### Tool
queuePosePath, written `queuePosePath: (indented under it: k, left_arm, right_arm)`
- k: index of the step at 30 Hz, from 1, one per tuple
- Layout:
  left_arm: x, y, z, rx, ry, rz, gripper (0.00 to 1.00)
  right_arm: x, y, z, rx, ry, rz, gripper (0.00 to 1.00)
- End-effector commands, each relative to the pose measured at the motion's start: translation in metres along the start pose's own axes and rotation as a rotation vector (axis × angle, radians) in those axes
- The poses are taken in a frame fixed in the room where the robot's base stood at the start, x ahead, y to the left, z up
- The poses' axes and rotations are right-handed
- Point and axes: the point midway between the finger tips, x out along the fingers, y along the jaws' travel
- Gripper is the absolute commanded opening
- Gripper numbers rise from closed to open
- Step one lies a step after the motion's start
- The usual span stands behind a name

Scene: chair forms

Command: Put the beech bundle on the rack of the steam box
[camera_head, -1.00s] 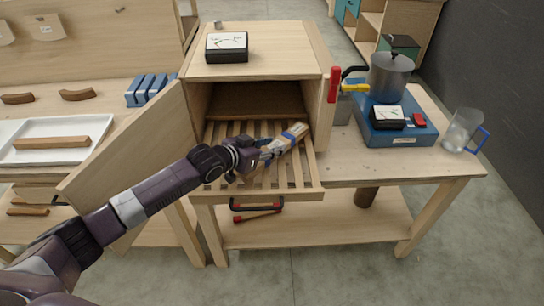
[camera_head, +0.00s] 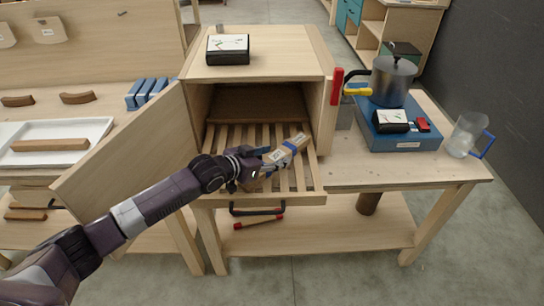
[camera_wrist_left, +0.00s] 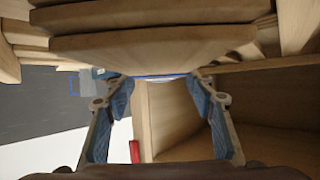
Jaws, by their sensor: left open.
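The steam box (camera_head: 258,66) is a pale wooden box with its door (camera_head: 135,150) open to the left. Its slatted rack (camera_head: 312,188) is pulled out at the front. The beech bundle (camera_head: 285,153), pale strips with a blue band, lies at a slant on the rack's slats. My left gripper (camera_head: 262,160) is open at the bundle's near-left end. In the left wrist view, its blue-padded fingers (camera_wrist_left: 160,90) stand apart, with the bundle's wooden strips (camera_wrist_left: 150,42) across the top. Contact between fingers and bundle is unclear. My right gripper is not in view.
A black-and-white gauge box (camera_head: 228,48) sits on top of the steam box. To the right stand a blue hot plate (camera_head: 398,138) with a pot (camera_head: 391,78), and a clear jug (camera_head: 467,135). A white tray (camera_head: 92,128) with a wooden piece lies left, behind the door.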

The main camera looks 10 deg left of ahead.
Motion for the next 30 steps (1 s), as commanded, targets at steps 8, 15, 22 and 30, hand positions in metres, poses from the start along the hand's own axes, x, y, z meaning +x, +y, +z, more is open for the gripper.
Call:
queuePosePath:
  k: [8,15,22,30]
  left_arm:
    - [-0.024,-0.001,0.000,0.001,-0.001,0.000,0.50]
    - [-0.071,-0.001,0.001,0.003,-0.001,-0.001,0.50]
    - [-0.108,-0.001,0.001,0.001,-0.002,-0.002,0.50]
    - [-0.121,0.000,-0.001,-0.001,0.000,0.001,0.50]
  right_arm:
    - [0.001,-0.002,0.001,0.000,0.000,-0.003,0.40]
    - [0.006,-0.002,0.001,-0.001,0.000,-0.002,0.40]
    - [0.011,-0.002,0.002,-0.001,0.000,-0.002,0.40]
    - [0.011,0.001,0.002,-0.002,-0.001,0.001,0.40]
